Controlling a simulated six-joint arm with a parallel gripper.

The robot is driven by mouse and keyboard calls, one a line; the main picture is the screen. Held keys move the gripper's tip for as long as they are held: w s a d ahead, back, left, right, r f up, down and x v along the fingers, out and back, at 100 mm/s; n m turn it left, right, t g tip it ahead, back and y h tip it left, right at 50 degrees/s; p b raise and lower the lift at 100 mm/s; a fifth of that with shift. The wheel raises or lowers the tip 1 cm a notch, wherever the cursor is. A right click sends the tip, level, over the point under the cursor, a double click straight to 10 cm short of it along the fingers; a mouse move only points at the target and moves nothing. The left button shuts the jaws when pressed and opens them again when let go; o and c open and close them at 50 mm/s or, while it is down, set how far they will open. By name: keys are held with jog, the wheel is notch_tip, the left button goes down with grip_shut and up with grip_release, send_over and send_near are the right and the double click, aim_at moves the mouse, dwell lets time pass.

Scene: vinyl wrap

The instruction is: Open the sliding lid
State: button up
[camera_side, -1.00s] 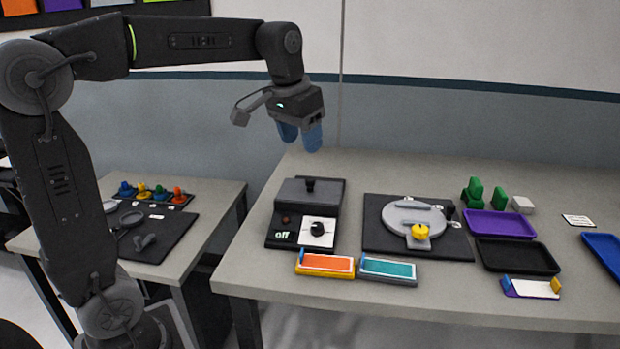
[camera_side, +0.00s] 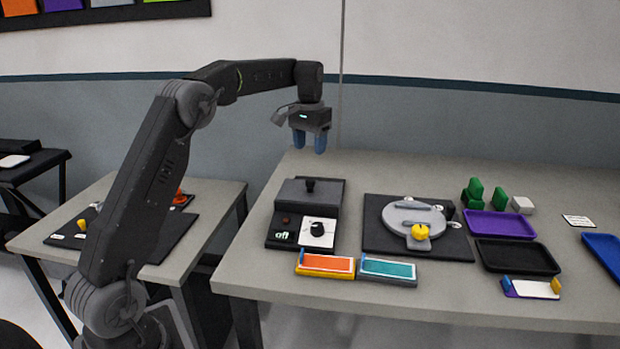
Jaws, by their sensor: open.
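The sliding lid (camera_side: 296,193) is a dark grey plate with a black knob (camera_side: 310,185) standing up from it. It lies on the rear part of a dark box (camera_side: 272,237) at the left of the table. The box's front part shows a small red button, an "off" label and a white panel with a black dial (camera_side: 317,228). My gripper (camera_side: 309,147) has blue fingers pointing down. It is open and empty, in the air above and behind the lid, apart from the knob.
Right of the box is a black board (camera_side: 376,240) with a round grey device and yellow knob. Orange (camera_side: 325,264) and teal (camera_side: 388,269) blocks lie in front. Purple (camera_side: 499,224) and black (camera_side: 517,256) trays and green pieces (camera_side: 474,192) stand further right. The table's back middle is clear.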

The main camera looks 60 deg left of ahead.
aim_at(310, 180)
notch_tip(310, 180, down, 10)
jog(key=shift+r, duration=0.1)
dwell(0.4)
grip_shut()
dwell(0.3)
